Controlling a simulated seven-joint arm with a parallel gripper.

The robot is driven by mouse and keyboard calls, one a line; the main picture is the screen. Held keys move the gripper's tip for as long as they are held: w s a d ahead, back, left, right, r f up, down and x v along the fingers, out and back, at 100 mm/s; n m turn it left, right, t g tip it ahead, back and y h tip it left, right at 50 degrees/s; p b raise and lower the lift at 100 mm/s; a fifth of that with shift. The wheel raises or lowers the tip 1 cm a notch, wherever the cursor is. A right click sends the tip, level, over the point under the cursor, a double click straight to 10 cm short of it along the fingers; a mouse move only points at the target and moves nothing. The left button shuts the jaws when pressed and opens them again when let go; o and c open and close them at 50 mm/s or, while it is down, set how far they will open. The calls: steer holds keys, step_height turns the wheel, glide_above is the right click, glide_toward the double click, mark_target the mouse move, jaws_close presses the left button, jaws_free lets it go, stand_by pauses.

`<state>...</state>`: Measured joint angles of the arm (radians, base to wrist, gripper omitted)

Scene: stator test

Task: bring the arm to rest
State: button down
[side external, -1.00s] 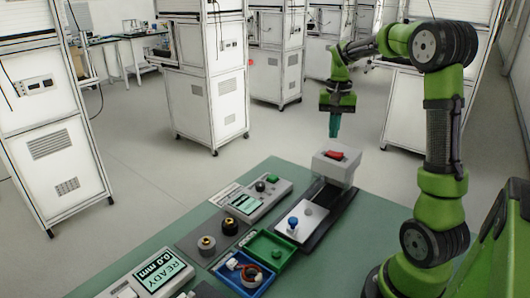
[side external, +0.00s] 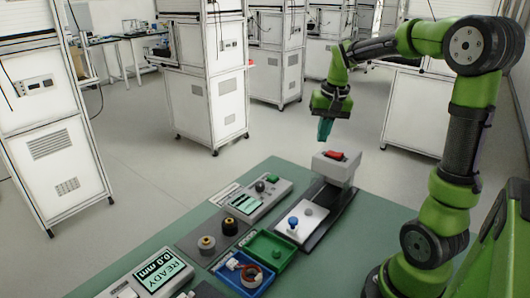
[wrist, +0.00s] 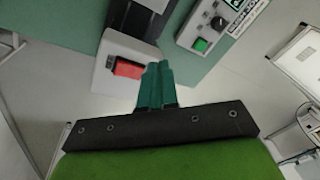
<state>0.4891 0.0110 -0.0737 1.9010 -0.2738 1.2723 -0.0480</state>
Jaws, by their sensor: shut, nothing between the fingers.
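My gripper (side external: 325,130) is shut and empty, with its teal fingers pointing down. It hangs in the air above and a little to the left of a grey press-like stand (side external: 338,168) with a red part (side external: 335,155) on top. In the wrist view my gripper (wrist: 157,70) shows its fingers together, beside the red part (wrist: 128,68) and apart from the device. The arm is bent, with its elbow high at the upper right.
White cabinets (side external: 205,100) stand behind on open floor.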

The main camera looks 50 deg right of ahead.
steer(key=s+a+r+n+t+y, duration=0.1)
steer(key=s+a+n+t, duration=0.1)
steer(key=a, duration=0.8)
steer(key=s+a+r+n+t+y, duration=0.1)
steer(key=s+a+n+t, duration=0.2)
steer(key=a, duration=0.8)
steer(key=s+n, duration=0.1)
steer(key=s, duration=0.1)
steer(key=shift+s+a+r, duration=0.2)
steer(key=shift+s, duration=0.2)
